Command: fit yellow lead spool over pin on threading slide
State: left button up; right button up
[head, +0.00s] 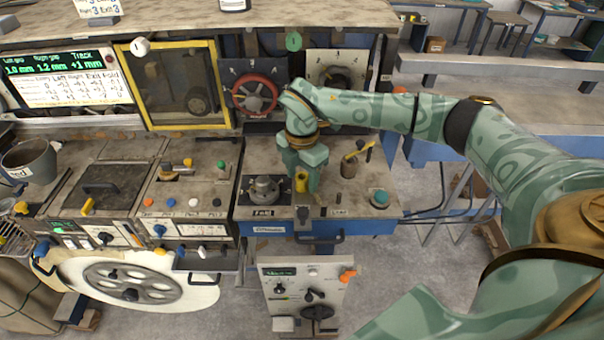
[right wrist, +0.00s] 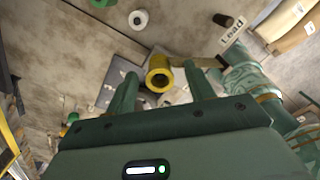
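The yellow lead spool (head: 301,183) stands low over the blue-fronted bench, below my right gripper (head: 304,176). In the right wrist view the spool (right wrist: 158,76) shows its round end with a dark bore, between the two green fingers of my right gripper (right wrist: 161,70). A gap shows on each side of the spool, so the fingers look open around it. A dark peg (right wrist: 222,20) stands by a "Lead" label there. I cannot tell which part is the threading slide's pin, or whether the spool touches anything underneath. My left gripper is not in view.
A round grey fixture (head: 263,189) on a dark plate sits left of the spool. A red handwheel (head: 255,94) is on the panel behind.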

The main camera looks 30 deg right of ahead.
notch_tip(320, 180, up, 16)
jog(key=shift+r+b, duration=0.15)
jog(key=shift+b, duration=0.3)
dwell(0.9)
